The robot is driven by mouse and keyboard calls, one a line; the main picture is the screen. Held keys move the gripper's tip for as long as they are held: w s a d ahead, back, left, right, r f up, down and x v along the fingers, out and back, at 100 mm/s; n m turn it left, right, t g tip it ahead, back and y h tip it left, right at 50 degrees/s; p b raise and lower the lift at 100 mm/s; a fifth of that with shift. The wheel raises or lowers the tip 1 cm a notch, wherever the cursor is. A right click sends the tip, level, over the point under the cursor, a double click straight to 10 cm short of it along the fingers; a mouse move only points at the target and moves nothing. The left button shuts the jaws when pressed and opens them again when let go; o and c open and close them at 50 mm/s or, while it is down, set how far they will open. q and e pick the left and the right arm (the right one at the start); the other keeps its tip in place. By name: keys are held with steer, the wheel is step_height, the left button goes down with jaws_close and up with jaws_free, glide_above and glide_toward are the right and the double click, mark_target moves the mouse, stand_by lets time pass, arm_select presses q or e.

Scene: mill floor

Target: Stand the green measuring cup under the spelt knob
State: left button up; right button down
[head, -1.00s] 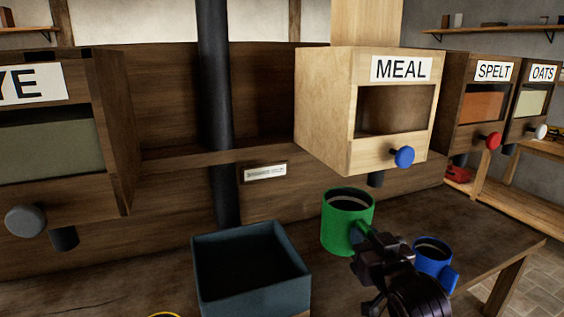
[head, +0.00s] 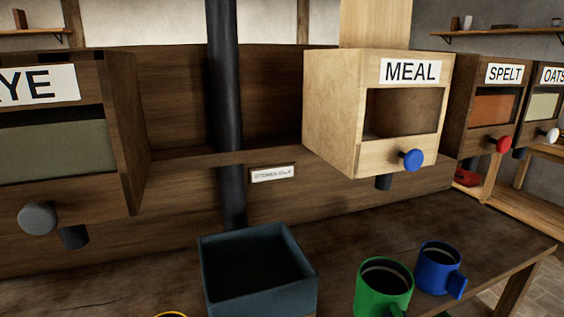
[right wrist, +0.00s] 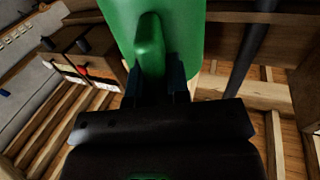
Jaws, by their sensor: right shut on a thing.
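The green measuring cup (head: 383,297) is upright at the bottom of the head view, in front of the blue cup. In the right wrist view the green cup (right wrist: 190,30) fills the top, its handle between my fingers. My right gripper (right wrist: 163,88) is shut on that handle. In the head view only a dark bit of it shows at the bottom edge. The spelt bin (head: 493,105) stands far right with its red knob (head: 503,144); a dark spout (head: 470,163) shows below it. My left gripper is not in view.
A blue cup (head: 433,268) stands near the table's right end. A dark open box (head: 262,296) is left of the green cup. The meal bin (head: 330,110), with a blue knob, overhangs the table. The oats bin (head: 541,105) is beyond spelt. A yellow rim (head: 168,314) shows at bottom left.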

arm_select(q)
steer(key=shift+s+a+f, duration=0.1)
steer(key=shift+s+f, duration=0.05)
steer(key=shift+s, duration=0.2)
arm_select(e)
steer(key=w+a+r+n+y, duration=0.3)
steer(key=w+a+r+y, duration=0.1)
steer(key=w+r, duration=0.5)
steer(key=shift+w+r+g+y, duration=0.25)
steer(key=shift+w+g+y, duration=0.05)
steer(key=shift+w, duration=0.55)
